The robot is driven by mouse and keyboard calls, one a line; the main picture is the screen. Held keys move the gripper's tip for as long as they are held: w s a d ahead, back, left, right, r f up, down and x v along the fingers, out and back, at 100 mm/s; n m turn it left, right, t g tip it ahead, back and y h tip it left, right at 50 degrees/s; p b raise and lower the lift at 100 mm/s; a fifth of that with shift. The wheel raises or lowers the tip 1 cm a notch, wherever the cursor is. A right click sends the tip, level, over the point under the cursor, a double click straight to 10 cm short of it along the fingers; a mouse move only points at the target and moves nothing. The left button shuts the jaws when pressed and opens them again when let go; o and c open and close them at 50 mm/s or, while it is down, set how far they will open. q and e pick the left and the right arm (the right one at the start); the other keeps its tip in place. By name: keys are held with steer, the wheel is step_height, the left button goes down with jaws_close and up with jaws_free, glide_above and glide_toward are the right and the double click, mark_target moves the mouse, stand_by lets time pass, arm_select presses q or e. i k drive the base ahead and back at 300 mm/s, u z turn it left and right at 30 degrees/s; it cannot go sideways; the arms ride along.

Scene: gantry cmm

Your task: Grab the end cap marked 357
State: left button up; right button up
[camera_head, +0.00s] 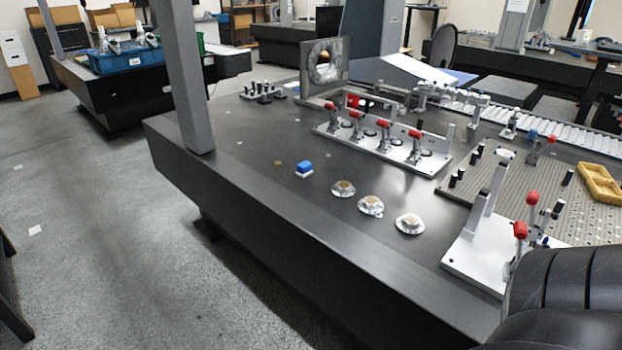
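Three round silver flanged caps lie in a slanting row on the dark table near its front edge: a left one (343,188), a middle one (371,206) and a right one (409,224). Each has a tan or brownish centre. Any numbers on them are too small to read, so I cannot tell which is marked 357. None is held. Black rounded links at the bottom right are part of my own arm. Neither of my grippers is in view.
A white clamp stand (480,245) and a perforated plate (530,190) are to the right. A grey column (183,80) rises at left. The table's front strip is clear.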

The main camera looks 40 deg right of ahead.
mark_target(343, 189)
steer(key=z, duration=0.45)
steer(key=i, duration=1)
steer(key=z, duration=0.7)
